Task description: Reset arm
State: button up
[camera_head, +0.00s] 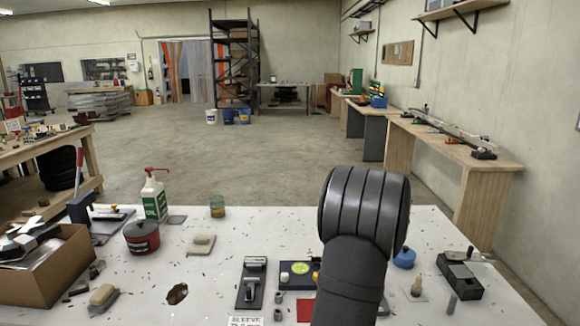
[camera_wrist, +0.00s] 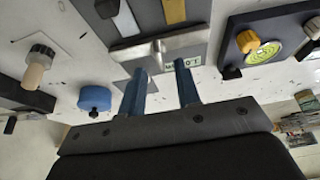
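My gripper (camera_wrist: 160,86) shows in the wrist view with its two blue fingers apart and nothing held between them. Beyond the fingertips is a grey metal fixture (camera_wrist: 155,46) with a green-lettered label; I cannot tell whether the fingers touch it. In the head view my dark arm rises over the front of the table and hides my gripper and the fixture.
The white table (camera_head: 200,280) is crowded. A blue round piece (camera_head: 404,258) and a dark grey block (camera_head: 460,277) lie right of my arm. A dark board with a yellow disc (camera_head: 300,268), red pot (camera_head: 141,237), pump bottle (camera_head: 154,199) and cardboard box (camera_head: 50,278) lie left.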

jog(key=x, duration=0.3)
jog(key=shift+f, duration=0.2)
jog(key=shift+r+m, duration=0.25)
jog(key=shift+m, duration=0.25)
jog(key=shift+a+m+h, duration=0.15)
jog(key=shift+m+h, duration=0.55)
jog(key=shift+m, duration=0.7)
jog(key=v, duration=1.6)
jog(key=shift+r+m, duration=0.3)
